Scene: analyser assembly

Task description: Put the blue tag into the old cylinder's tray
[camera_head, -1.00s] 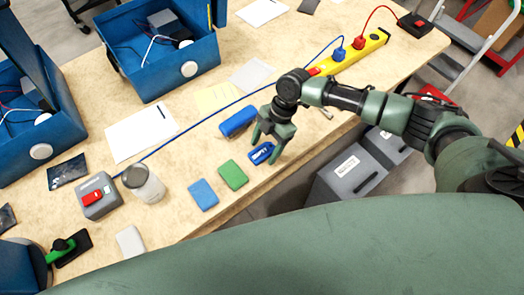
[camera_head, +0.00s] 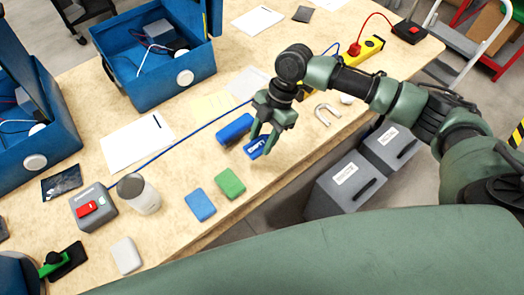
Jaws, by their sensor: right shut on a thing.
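A small blue tag (camera_head: 254,148) with white lettering is between the fingers of my right gripper (camera_head: 263,137). The gripper is shut on it, above or close to the table beside a larger blue block (camera_head: 234,130). I cannot tell the height of the tag. Two grey bins with white labels, a nearer one (camera_head: 318,200) and a farther one (camera_head: 378,162), stand below the table edge on the right; I cannot read which is the old cylinder's tray. My left gripper is not in view.
A green block (camera_head: 230,183) and a light blue block (camera_head: 201,205) lie near the front edge. A lidded jar (camera_head: 143,198) stands beside a grey box (camera_head: 94,207). Blue open boxes (camera_head: 158,80) stand at the left.

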